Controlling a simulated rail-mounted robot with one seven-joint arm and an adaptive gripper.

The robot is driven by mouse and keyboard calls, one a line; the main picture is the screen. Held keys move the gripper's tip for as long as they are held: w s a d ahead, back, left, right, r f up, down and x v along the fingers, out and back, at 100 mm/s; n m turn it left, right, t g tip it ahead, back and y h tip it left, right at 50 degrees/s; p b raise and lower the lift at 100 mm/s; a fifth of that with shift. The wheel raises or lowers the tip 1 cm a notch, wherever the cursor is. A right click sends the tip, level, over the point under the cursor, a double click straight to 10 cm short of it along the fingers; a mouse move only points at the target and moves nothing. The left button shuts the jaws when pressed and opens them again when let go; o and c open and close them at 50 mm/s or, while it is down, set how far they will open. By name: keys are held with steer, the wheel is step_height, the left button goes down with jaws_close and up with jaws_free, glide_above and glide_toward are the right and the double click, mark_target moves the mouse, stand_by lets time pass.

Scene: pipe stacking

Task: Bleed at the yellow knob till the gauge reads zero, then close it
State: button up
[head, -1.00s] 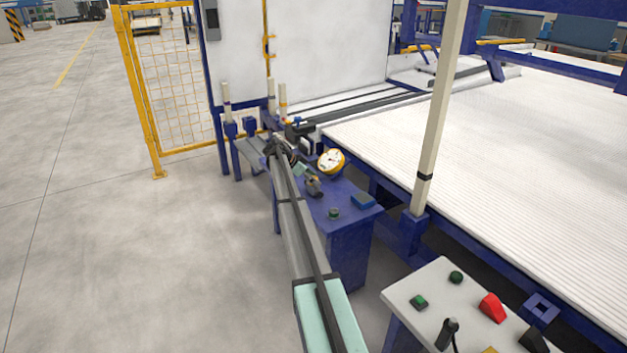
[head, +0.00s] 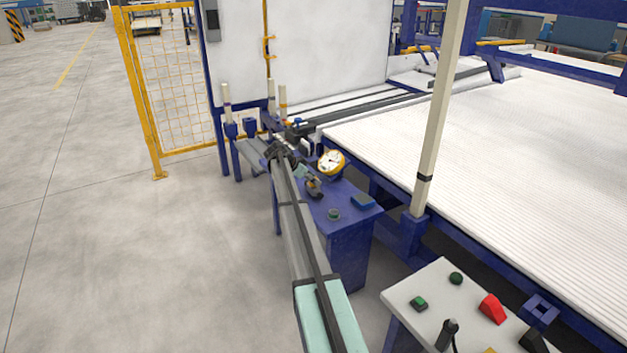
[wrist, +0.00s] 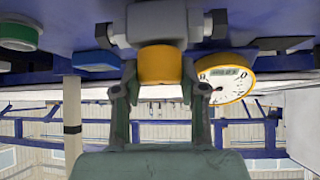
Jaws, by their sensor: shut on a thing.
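The yellow knob (wrist: 160,65) sits on a grey valve fitting (wrist: 157,22) in the wrist view. My gripper (wrist: 162,78) is shut on the knob, one finger at each side. In the head view my gripper (head: 309,182) is at the small blue stand, just left of and below the gauge. The round yellow-rimmed gauge (head: 331,161) has a white dial; it also shows beside the knob in the wrist view (wrist: 225,86), where it appears upside down. Its needle is too small to read surely.
The blue stand (head: 350,225) also carries a green button (head: 334,214) and a blue box (head: 362,201). A pale post (head: 438,115) and the white ribbed bed (head: 510,150) are to the right. A control panel (head: 450,300) is at lower right. Floor at left is clear.

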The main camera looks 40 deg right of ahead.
steer(key=n+t, duration=0.2)
steer(key=n+t+p, duration=0.1)
steer(key=n, duration=0.1)
steer(key=shift+s, duration=0.25)
steer(key=n+t+p, duration=0.1)
steer(key=n+t, duration=0.2)
steer(key=shift+r+n+y+p, duration=0.15)
steer(key=shift+n+y+p, duration=0.15)
steer(key=shift+n, duration=0.1)
steer(key=n+t+y+p, duration=0.2)
steer(key=n+p, duration=0.1)
steer(key=n, duration=0.1)
steer(key=shift+w+d+t, duration=0.1)
steer(key=shift+t, duration=0.3)
steer(key=shift+w+n+t+y+p, duration=0.1)
steer(key=shift+n+t+y+p, duration=0.45)
steer(key=shift+n, duration=0.55)
steer(key=shift+n+t+y+p, duration=0.3)
steer(key=shift+n+y, duration=0.45)
steer(key=shift+n, duration=0.35)
steer(key=shift+f, duration=0.2)
steer(key=o, duration=1.1)
steer(key=shift+o, duration=0.2)
steer(key=shift+r, duration=0.1)
steer(key=v, duration=1.2)
